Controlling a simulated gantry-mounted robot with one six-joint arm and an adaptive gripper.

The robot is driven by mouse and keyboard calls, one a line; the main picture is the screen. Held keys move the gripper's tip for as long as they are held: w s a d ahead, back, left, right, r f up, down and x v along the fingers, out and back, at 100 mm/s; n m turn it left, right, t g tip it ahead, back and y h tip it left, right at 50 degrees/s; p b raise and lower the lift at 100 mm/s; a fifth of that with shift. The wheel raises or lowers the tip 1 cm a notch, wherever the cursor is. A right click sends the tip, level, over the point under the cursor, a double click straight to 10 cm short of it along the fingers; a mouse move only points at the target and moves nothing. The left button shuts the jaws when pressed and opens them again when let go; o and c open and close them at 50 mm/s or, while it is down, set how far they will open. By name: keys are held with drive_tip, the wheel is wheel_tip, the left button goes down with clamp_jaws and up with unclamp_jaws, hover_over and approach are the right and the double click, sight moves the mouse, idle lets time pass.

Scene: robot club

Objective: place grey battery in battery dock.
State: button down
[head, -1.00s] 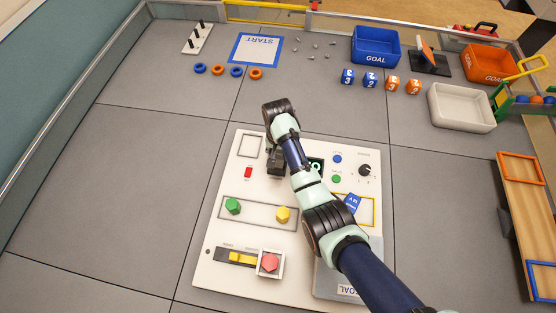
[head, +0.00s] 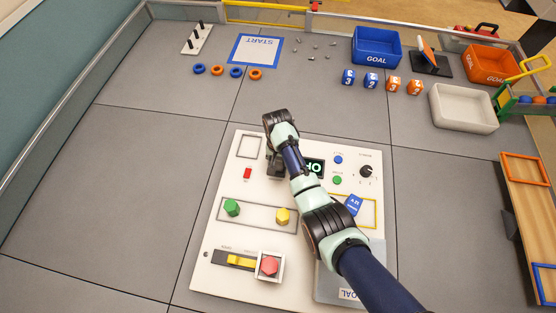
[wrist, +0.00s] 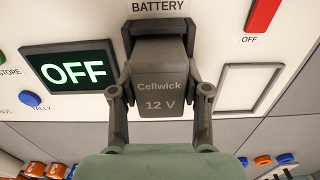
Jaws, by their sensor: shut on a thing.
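The grey battery (wrist: 160,88), marked "Cellwick 12 V", is between the fingers of my gripper (wrist: 158,60) in the wrist view. My gripper is shut on it. The battery's far end meets the dark-framed battery dock (wrist: 130,40) under the "BATTERY" label on the white panel. I cannot tell how deep the battery sits in the dock. In the head view my gripper (head: 275,168) is over the panel's upper part, and my arm hides the battery and the dock.
The white panel (head: 210,262) carries an "OFF" display (wrist: 67,73), a red switch (wrist: 263,14), knobs and buttons. A blue block (head: 353,204) lies in a yellow frame to the right. Bins, rings and cubes stand farther back. The grey floor left of the panel is clear.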

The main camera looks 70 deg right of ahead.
drive_tip(key=shift+s+a+f, duration=0.15)
drive_tip(key=shift+a+f, duration=0.05)
drive_tip(key=shift+f, duration=0.5)
drive_tip(key=c, duration=1)
unclamp_jaws()
drive_tip(key=shift+f, duration=0.15)
drive_tip(key=o, duration=0.4)
drive_tip(key=shift+d, duration=0.15)
drive_tip(key=shift+o, duration=0.2)
drive_tip(key=shift+r, duration=0.3)
wheel_tip(320, 180, up, 13)
drive_tip(key=p, duration=0.4)
drive_tip(key=shift+r, duration=0.2)
drive_tip(key=shift+w, duration=0.2)
